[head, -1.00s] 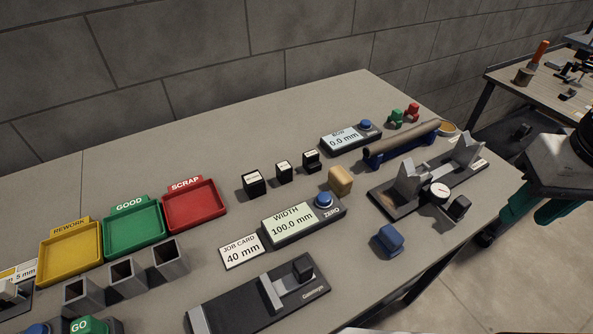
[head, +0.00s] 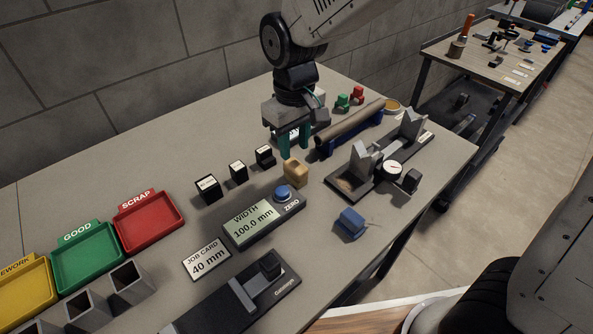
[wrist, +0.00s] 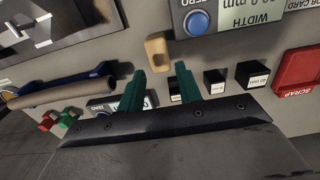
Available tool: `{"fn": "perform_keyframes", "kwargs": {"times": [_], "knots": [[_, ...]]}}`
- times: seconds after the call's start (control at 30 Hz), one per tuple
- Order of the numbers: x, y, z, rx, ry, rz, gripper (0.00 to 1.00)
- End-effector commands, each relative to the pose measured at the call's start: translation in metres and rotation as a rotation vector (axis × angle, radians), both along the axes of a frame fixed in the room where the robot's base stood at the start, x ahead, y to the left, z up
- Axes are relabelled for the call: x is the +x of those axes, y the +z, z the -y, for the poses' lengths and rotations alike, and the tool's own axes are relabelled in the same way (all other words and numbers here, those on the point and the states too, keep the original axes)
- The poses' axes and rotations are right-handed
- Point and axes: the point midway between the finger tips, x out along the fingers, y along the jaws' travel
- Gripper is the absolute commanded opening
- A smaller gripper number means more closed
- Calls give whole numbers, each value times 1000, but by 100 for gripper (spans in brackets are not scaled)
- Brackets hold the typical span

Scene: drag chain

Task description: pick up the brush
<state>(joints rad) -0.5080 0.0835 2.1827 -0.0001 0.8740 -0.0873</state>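No object shows plain bristles, so I cannot tell for sure which one is the brush. A small tan block (head: 295,172) with a dark recess stands on the bench beside the width display; it also shows in the wrist view (wrist: 158,50). My gripper (head: 294,153) has two teal fingers, spread apart with nothing between them. It hangs above the bench, close behind the tan block in the head view. In the wrist view the tan block lies just beyond the gap between my fingertips (wrist: 160,68).
The width display (head: 264,216), a blue block (head: 350,223), a dial gauge fixture (head: 375,168) and a brown rod on a blue cradle (head: 350,125) crowd nearby. Small black labelled blocks (head: 207,189) stand left. A second bench (head: 500,62) holds an orange-handled tool in a pot.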

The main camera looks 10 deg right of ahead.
Motion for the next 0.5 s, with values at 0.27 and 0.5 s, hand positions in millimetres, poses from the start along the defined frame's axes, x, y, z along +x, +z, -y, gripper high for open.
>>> {"fn": "perform_keyframes", "kwargs": {"times": [0.27,0.5], "knots": [[0,-33,2,-2,-1,-5,35],[1,-67,3,-2,-2,-3,35]]}}
